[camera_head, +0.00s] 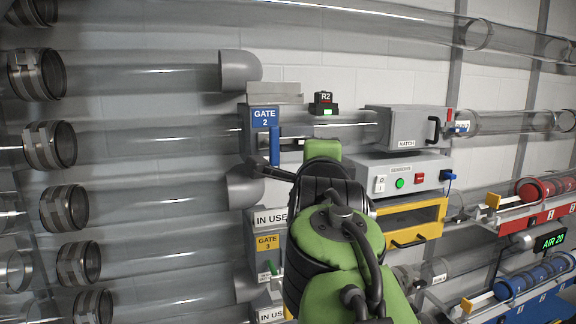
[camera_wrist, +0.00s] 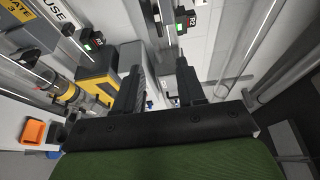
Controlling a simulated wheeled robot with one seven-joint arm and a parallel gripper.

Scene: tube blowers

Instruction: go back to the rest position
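My gripper (camera_wrist: 159,66) shows in the wrist view with its two dark fingers apart and no object between them. In the head view my green and black arm reaches up the middle of the picture, in front of the tube wall. The arm overlaps the area right of the blue GATE 2 box (camera_head: 265,117) and the yellow GATE 3 box (camera_head: 268,243). I cannot tell how far the gripper is from the wall.
Clear tubes (camera_head: 150,130) with metal clamps run along the left. A grey hatch box (camera_head: 405,128) and a control box (camera_head: 400,176) with green and red buttons stand right of the arm. Red (camera_head: 530,215) and blue (camera_head: 540,298) racks stick out at right. An orange bin (camera_wrist: 33,132) shows in the wrist view.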

